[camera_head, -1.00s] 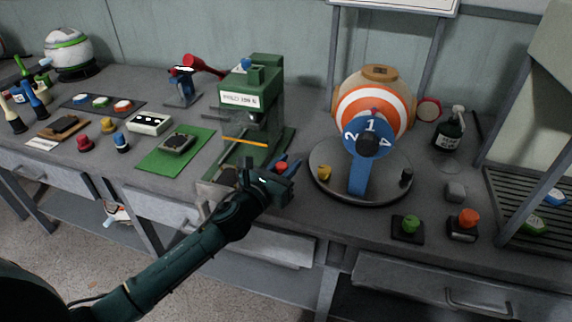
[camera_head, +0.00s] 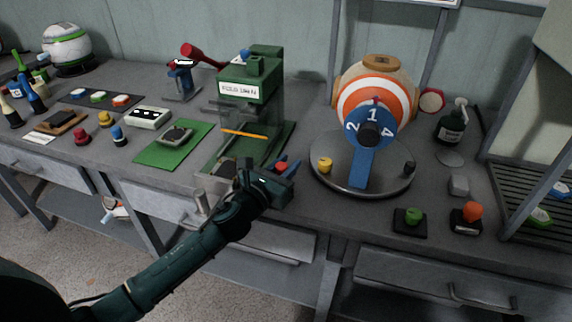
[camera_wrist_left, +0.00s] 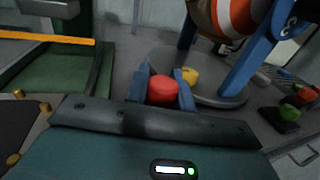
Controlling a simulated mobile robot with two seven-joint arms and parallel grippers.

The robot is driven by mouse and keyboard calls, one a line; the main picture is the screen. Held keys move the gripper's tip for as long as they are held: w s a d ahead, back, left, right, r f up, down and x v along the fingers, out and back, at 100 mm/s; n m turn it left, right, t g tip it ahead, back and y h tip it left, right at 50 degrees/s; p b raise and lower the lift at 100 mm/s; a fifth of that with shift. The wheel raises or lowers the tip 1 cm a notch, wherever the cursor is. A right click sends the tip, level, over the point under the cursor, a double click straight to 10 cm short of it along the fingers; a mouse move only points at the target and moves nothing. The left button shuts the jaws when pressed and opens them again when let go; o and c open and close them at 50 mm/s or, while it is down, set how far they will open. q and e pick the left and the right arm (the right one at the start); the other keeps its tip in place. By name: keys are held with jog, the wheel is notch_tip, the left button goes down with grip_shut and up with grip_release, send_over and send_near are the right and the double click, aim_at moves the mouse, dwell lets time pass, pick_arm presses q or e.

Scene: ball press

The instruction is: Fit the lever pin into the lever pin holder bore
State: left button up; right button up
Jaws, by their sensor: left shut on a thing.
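My left gripper (camera_head: 286,166) is just in front of the green press (camera_head: 251,90), above the table's front edge. Its blue fingers are shut on a red round-ended piece, which shows between them in the left wrist view (camera_wrist_left: 162,91). This piece may be the lever pin; only its rounded red end shows clearly, and its other end is hidden. I cannot make out the lever pin holder bore. A red lever (camera_head: 200,56) rises from a blue fitting on a small stand (camera_head: 181,85) left of the press. My right gripper is not in view.
A round metal plate (camera_head: 335,184) with a blue numbered arm (camera_head: 359,165) stands close right of my gripper. A green mat (camera_head: 155,156) lies left of the press. An orange bar (camera_head: 243,133) crosses the press.

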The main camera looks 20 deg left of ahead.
pick_arm(q)
jog(key=shift+f+b, duration=0.9)
jog(key=shift+f, duration=0.25)
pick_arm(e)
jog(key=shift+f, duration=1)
pick_arm(q)
jog(key=o, duration=1.1)
jog(key=shift+s+a, duration=0.1)
jog(key=shift+s, duration=0.15)
jog(key=v, duration=1.2)
jog(key=shift+s+b, duration=0.3)
jog(key=shift+b, duration=0.1)
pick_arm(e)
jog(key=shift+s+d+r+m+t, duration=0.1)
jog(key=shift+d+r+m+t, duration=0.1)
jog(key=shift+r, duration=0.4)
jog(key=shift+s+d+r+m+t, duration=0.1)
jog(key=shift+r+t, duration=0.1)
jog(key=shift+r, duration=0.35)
